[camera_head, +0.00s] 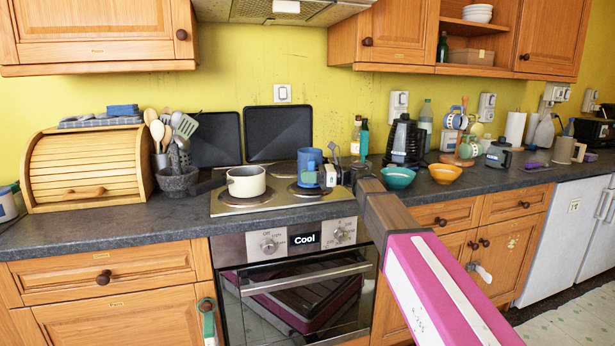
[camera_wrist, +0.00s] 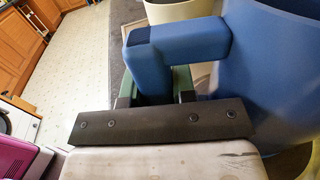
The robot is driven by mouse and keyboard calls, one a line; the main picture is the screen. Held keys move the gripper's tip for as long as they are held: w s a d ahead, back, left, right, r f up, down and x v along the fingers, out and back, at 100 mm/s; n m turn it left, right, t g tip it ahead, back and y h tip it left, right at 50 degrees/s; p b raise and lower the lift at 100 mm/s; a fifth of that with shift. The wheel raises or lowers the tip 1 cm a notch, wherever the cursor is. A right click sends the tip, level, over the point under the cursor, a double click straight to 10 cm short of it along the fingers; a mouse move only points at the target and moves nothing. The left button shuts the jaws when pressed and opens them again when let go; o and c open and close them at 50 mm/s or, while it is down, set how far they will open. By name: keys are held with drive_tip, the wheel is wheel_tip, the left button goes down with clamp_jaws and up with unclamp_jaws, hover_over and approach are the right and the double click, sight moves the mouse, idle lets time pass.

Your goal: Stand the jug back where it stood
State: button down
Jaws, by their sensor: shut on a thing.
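My gripper (camera_head: 335,174) comes in from the right and is shut on the jug's handle. In the wrist view the blue jug body (camera_wrist: 270,60) fills the right side, and its handle (camera_wrist: 180,42) runs down between the fingers of my gripper (camera_wrist: 157,98). The fingertips are partly hidden behind the handle and the gripper's dark bar.
A cream pot (camera_head: 246,183) stands on the hob left of the jug. A black kettle-like appliance (camera_head: 405,142), a teal bowl (camera_head: 398,178) and an orange bowl (camera_head: 444,174) stand to the right.

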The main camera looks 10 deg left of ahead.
drive_tip(key=shift+f, duration=0.4)
idle(0.4)
drive_tip(key=c, duration=0.8)
unclamp_jaws()
drive_tip(key=shift+c, duration=0.2)
drive_tip(key=shift+d, duration=0.1)
drive_tip(key=shift+v, duration=3.85)
drive_tip(key=v, duration=1.1)
drive_tip(key=shift+s+f, duration=0.1)
drive_tip(key=shift+s, duration=0.05)
